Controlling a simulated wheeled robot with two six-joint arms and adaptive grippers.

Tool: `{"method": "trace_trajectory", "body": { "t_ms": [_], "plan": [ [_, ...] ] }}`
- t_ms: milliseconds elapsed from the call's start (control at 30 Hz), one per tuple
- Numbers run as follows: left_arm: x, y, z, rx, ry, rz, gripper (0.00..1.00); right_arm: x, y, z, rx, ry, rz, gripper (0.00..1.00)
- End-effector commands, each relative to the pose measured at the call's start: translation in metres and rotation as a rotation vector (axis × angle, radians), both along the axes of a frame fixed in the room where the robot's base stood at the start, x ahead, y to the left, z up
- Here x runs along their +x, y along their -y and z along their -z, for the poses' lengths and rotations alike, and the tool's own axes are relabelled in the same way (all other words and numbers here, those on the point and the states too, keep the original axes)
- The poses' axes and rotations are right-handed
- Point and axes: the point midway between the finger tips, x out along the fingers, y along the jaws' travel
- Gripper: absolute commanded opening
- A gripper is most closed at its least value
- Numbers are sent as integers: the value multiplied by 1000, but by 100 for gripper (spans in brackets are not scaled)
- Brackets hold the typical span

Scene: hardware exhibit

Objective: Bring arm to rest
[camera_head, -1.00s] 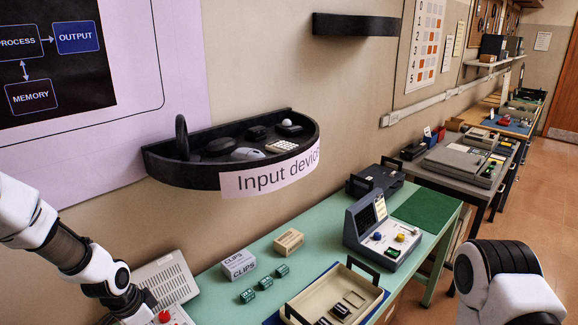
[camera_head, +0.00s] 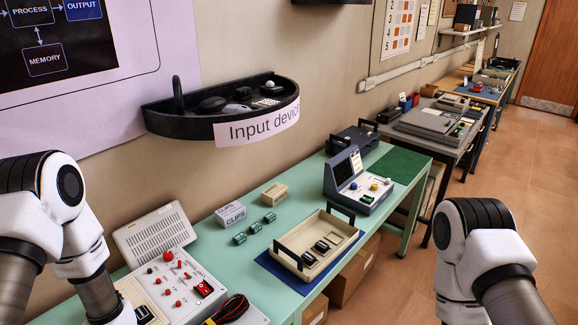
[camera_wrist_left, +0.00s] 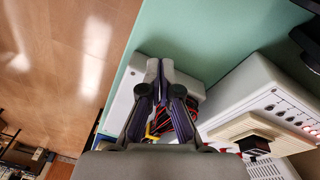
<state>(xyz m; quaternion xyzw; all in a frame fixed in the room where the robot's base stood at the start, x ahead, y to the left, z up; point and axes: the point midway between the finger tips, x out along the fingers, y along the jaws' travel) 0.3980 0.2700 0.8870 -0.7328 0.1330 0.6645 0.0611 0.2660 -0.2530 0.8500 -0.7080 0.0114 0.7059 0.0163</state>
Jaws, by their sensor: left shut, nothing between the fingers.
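My left gripper (camera_wrist_left: 159,68) is shut and empty in the left wrist view. It is above the edge of the green table (camera_wrist_left: 192,30), over a grey box with red, yellow and black leads (camera_wrist_left: 180,121). A white control panel (camera_wrist_left: 262,95) with red knobs is to its right. In the head view my left arm comes in at the lower left, and its gripper is out of frame. My right arm shows at the lower right, and its gripper is also out of frame.
In the head view, the green table (camera_head: 240,254) holds a cream tray (camera_head: 307,272), CLIPS boxes (camera_head: 230,214), a grey console (camera_head: 358,182) and the red-knobbed panel (camera_head: 172,284). A black shelf (camera_head: 165,124) sticks out from the wall above. The floor (camera_head: 512,180) at the right is clear.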

Motion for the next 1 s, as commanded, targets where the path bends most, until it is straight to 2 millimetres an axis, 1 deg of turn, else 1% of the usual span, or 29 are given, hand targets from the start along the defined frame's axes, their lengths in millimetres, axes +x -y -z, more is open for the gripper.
{"method": "trace_trajectory", "body": {
  "t_ms": [33,67,100,167,200,267,300,333,400,533,600,1000],
  "plan": [
    [-22,5,11,9,-27,-41,0,0,0,0,0,0,0,40],
    [-35,8,16,15,-39,-71,0,0,0,0,0,0,0,40],
    [-52,11,22,25,-53,-112,0,0,0,0,0,0,0,40],
    [-79,14,30,44,-74,-175,0,0,0,0,0,0,0,40],
    [-97,16,34,58,-88,-217,0,0,0,0,0,0,0,40],
    [-127,17,37,84,-107,-280,0,0,0,0,0,0,0,40],
    [-144,17,42,102,-115,-319,0,0,0,4,0,1,0,40],
    [-135,17,66,96,-101,-320,0,1,0,27,0,2,0,40],
    [-133,16,87,94,-98,-319,0,0,0,50,0,0,0,40],
    [-132,16,113,93,-98,-317,0,0,0,76,0,-1,0,40],
    [-132,16,119,93,-98,-317,0,0,0,82,0,-1,0,40],
    [-132,16,118,93,-97,-316,0,0,0,81,0,0,0,40]
  ]
}}
